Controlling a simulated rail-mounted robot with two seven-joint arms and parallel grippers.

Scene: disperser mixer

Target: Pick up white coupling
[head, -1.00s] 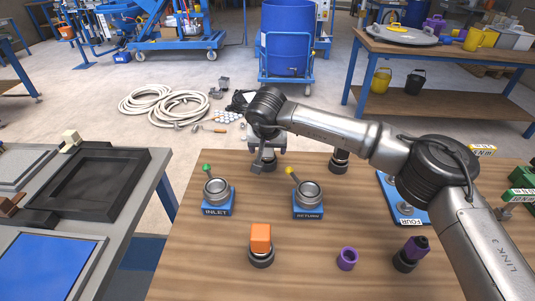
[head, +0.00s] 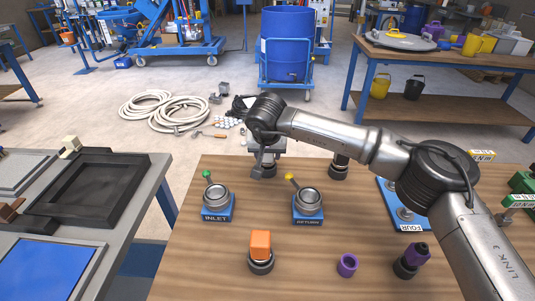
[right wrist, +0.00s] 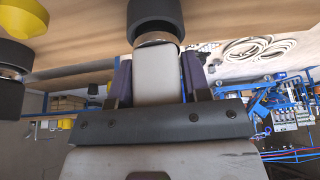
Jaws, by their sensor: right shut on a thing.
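My right gripper (head: 262,160) reaches over the far edge of the wooden table with its fingers pointing down. In the right wrist view, its dark fingers (right wrist: 152,80) are shut on the pale grey-white block of the white coupling (right wrist: 155,75). The coupling's black round base (right wrist: 155,14) shows beyond the fingertips. In the head view the base (head: 263,171) shows under the gripper, while the white block is mostly hidden. I cannot tell whether the base touches the table. My left gripper is not in view.
An orange coupling (head: 260,245), a purple ring (head: 347,265) and a purple coupling (head: 412,258) stand nearer. Blue INLET (head: 216,203) and RETURN (head: 308,205) stations lie between. Another black-based coupling (head: 338,169) stands right of the gripper. The table's left front is clear.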

